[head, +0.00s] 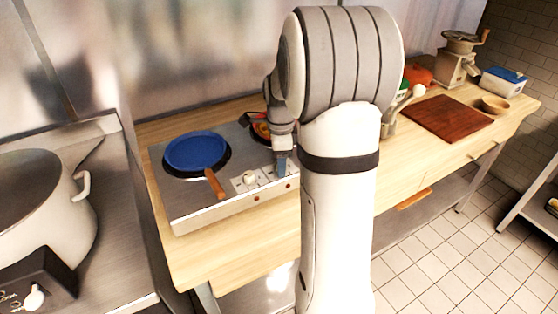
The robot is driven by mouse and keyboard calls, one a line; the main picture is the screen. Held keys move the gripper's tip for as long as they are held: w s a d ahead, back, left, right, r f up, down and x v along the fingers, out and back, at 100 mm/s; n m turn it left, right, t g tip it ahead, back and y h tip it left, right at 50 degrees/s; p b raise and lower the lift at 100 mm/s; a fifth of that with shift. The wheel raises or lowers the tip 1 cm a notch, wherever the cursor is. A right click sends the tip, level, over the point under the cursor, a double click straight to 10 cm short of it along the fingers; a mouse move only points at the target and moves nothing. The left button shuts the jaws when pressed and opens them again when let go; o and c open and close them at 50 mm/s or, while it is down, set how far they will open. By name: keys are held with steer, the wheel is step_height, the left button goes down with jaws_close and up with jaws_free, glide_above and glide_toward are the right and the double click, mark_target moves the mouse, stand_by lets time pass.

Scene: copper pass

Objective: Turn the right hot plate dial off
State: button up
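A silver double hot plate (190,212) sits on the wooden counter. Its left dial (249,178) is a pale knob on a white marked panel near the front edge. The right dial is not clearly seen; my gripper and arm cover that part of the panel. My gripper (281,168) points down at the right part of the panel, its tips at or just above it. Whether the tips touch the dial, and whether they are apart or closed, I cannot tell. Red spots show on the front face, one (257,198) below the left dial and one (290,185) further right.
A blue pan (197,150) sits on the left burner, its wooden handle (215,184) reaching toward the dials. Another pan (262,131) at the right burner is partly behind my arm. A large pot (45,200) stands left. A cutting board (447,118) lies right.

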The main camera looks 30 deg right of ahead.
steer(key=shift+o, duration=0.2)
steer(key=shift+r, duration=0.1)
steer(key=shift+w+d+r, duration=0.1)
steer(key=shift+r, duration=3.75)
steer(key=shift+s+a+r, duration=0.1)
steer(key=shift+s+a, duration=0.15)
steer(key=shift+a, duration=0.05)
steer(key=s+a+f+n+t, duration=0.1)
steer(key=s+a+n, duration=0.6)
steer(key=s+n, duration=0.2)
steer(key=s+a+f+n+t, duration=0.1)
steer(key=s+a+n, duration=0.6)
steer(key=s+n, duration=0.3)
steer(key=n, duration=0.3)
steer(key=shift+t, duration=0.4)
